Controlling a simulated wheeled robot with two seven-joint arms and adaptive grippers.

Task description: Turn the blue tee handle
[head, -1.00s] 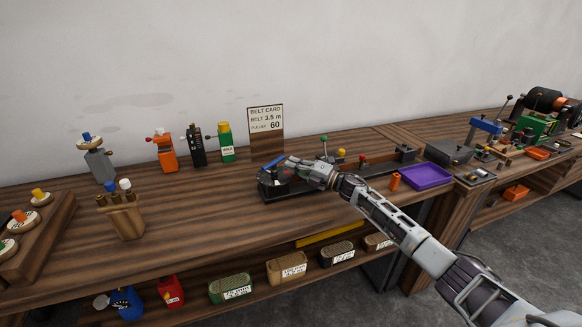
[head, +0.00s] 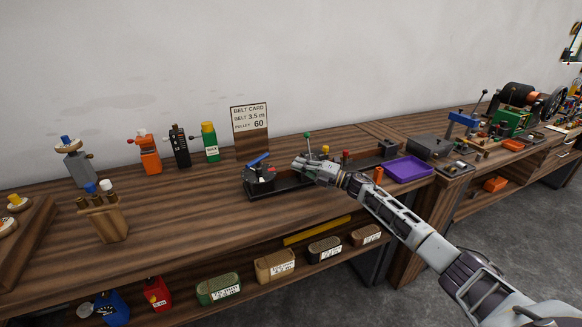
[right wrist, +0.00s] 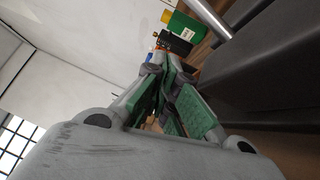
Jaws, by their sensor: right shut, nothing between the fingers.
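The blue tee handle (head: 258,159) sits on top of a round black unit (head: 260,178) at the left end of a long dark tray on the bench. Its bar slants up to the right. My right gripper (head: 296,164) is just right of the handle, with a small gap, above the tray. It is shut and empty. In the right wrist view its green-padded fingers (right wrist: 163,72) are together, and the handle cannot be made out clearly. My left gripper is not in view.
A green-knobbed lever (head: 308,140), a yellow knob (head: 325,150) and a red knob (head: 346,154) stand near my right gripper. A purple tray (head: 405,169) lies to the right. A belt card (head: 249,120) stands behind.

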